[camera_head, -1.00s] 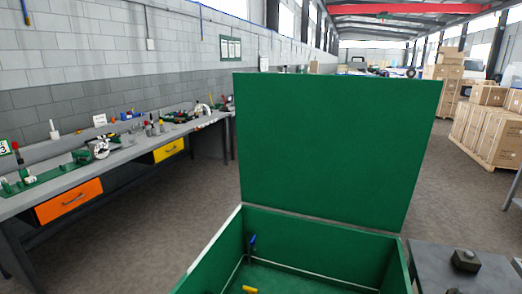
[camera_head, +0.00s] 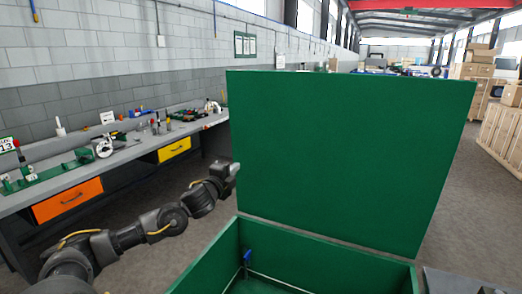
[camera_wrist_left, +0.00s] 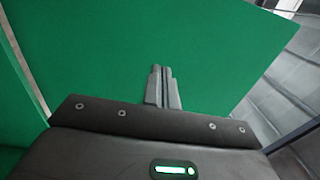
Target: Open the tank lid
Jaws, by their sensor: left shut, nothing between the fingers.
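The green tank (camera_head: 325,262) stands in front of me with its green lid (camera_head: 345,155) raised upright at the back. My left arm reaches in from the left, and its gripper (camera_head: 236,168) is at the lid's left edge in the head view. In the left wrist view the fingers (camera_wrist_left: 161,70) are shut with nothing between them, and the green panel fills the view behind them. I cannot tell whether the fingertips touch the lid. My right gripper is not in view.
A workbench (camera_head: 128,150) with tools and an orange drawer (camera_head: 68,199) and a yellow drawer (camera_head: 174,150) runs along the left wall. A blue-handled item (camera_head: 247,257) shows inside the tank. A dark table (camera_head: 455,282) stands at right.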

